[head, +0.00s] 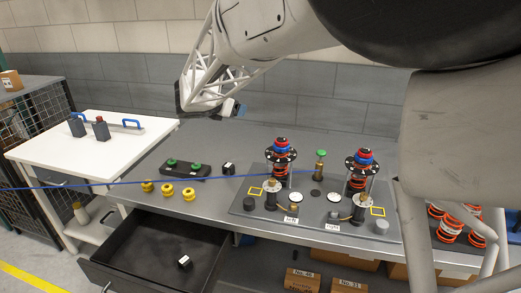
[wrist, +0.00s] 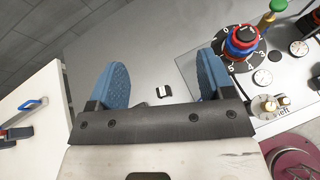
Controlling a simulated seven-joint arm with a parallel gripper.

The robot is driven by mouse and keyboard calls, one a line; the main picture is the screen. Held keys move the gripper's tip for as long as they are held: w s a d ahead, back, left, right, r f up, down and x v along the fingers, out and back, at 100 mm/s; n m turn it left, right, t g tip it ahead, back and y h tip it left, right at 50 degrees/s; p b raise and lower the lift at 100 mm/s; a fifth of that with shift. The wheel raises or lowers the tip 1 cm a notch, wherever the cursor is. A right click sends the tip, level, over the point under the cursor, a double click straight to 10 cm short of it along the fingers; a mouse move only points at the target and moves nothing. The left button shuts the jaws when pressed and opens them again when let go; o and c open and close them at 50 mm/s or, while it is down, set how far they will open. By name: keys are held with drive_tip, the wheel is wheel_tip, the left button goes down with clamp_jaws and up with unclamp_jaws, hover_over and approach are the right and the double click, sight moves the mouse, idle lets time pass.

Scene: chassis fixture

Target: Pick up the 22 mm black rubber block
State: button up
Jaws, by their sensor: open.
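A small black block (head: 228,168) with a white label lies on the grey workbench, between the black tray with green knobs and the chassis plate. Another black block (head: 184,262) with a white label lies in the open drawer. The labels are too small to read, so I cannot tell which is 22 mm. In the wrist view a labelled black block (wrist: 164,92) lies on the grey surface, between the fingers in the picture but beyond them. My gripper (wrist: 163,78) is open and empty, its blue fingers apart. In the head view my gripper (head: 236,108) is high above the bench's back, mostly hidden.
The chassis plate (head: 240,208) carries two coil-spring towers (head: 281,160) (head: 361,170) and several small fittings. Yellow rings (head: 168,190) and a black tray (head: 180,172) with green knobs lie to the left. The open drawer (head: 130,258) juts out in front. A white table (head: 60,150) stands left.

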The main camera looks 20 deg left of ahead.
drive_tip(key=a+f+n+t+y, duration=0.1)
drive_tip(key=a+f+n, duration=0.1)
drive_tip(key=a, duration=0.5)
approach(229, 164)
drive_tip(key=x, duration=0.2)
drive_tip(key=shift+w+d, duration=0.15)
drive_tip(key=shift+w, duration=0.1)
drive_tip(key=shift+x, duration=1.35)
drive_tip(key=shift+f, duration=0.1)
drive_tip(key=shift+x, duration=2.55)
